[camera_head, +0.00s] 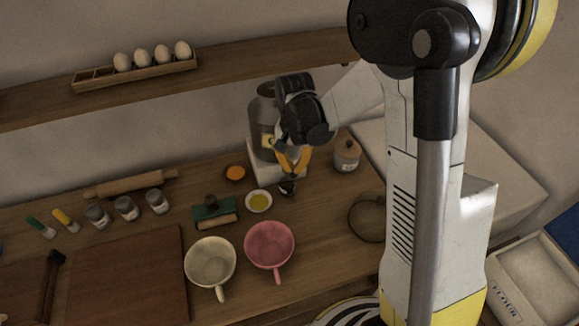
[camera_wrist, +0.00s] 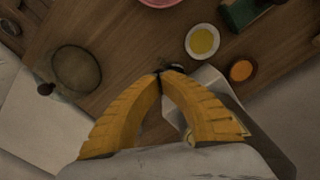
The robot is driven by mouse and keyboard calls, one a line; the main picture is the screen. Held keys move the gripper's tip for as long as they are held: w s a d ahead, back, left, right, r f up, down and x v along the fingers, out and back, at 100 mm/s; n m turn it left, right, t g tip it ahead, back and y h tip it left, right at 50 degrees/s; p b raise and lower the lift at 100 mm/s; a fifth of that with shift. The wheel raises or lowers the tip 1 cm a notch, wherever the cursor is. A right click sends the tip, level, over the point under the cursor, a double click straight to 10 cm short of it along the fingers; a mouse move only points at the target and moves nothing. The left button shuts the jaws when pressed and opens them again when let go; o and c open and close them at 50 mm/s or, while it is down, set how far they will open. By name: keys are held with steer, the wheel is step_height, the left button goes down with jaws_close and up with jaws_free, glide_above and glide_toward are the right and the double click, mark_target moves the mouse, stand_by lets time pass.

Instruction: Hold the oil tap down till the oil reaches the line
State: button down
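The oil dispenser, a grey metal canister (camera_head: 262,108) on a white stand (camera_head: 264,168), stands at the back of the counter, partly hidden by my arm. My gripper (camera_head: 291,171) is in front of the stand, pointing down, its yellow fingers meeting at the tips. In the wrist view the fingertips (camera_wrist: 168,73) come together, with no clear object between them. A small dark piece (camera_head: 288,187) shows just below the tips; I cannot tell whether it is the tap or whether I touch it. A white dish of yellow oil (camera_head: 259,201) sits to the left and also shows in the wrist view (camera_wrist: 202,41). I cannot make out a line.
A pink cup (camera_head: 269,245) and a cream cup (camera_head: 210,263) stand in front. A green block-like item (camera_head: 214,210) and an orange thing (camera_head: 235,173) lie left of the dispenser. A lidded jar (camera_head: 347,156) and a round dark-rimmed item (camera_head: 367,218) are to the right.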

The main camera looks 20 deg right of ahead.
mark_target(293, 174)
steer(key=shift+f+b, duration=1.5)
steer(key=shift+f, duration=0.3)
steer(key=shift+r, duration=0.15)
stand_by(1.1)
step_height(293, 174, up, 7)
steer(key=p, duration=0.5)
stand_by(1.0)
